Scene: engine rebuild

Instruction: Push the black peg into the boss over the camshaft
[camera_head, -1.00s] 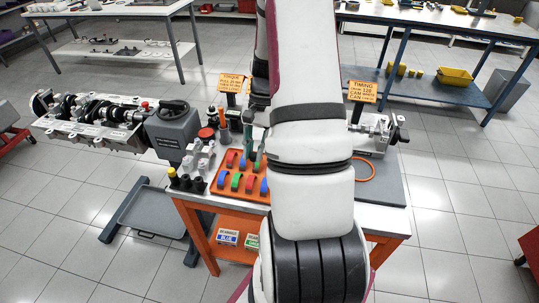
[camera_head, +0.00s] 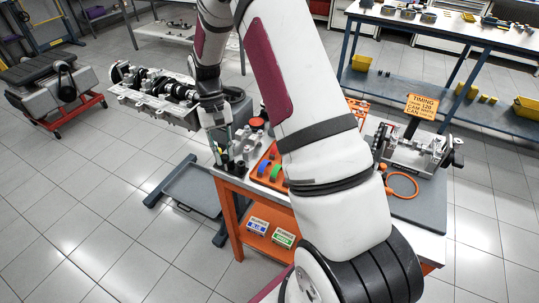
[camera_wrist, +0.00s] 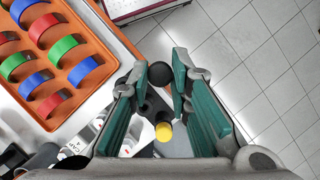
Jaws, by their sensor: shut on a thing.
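My gripper (camera_head: 218,150) is low over the left corner of the workbench in the head view. Other black pegs (camera_head: 240,165) stand beside the gripper at the bench corner. The engine head with the dark camshaft (camera_head: 165,92) is on its stand behind and left of the gripper. I cannot make out the boss; my arm hides part of that area.
An orange tray (camera_wrist: 100,55) of red, green and blue half-rings lies beside the gripper. A shaft fixture (camera_head: 415,150) and timing sign (camera_head: 422,105) stand at the bench's right. A grey low tray (camera_head: 190,190) is below the bench's left side. Open floor lies left.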

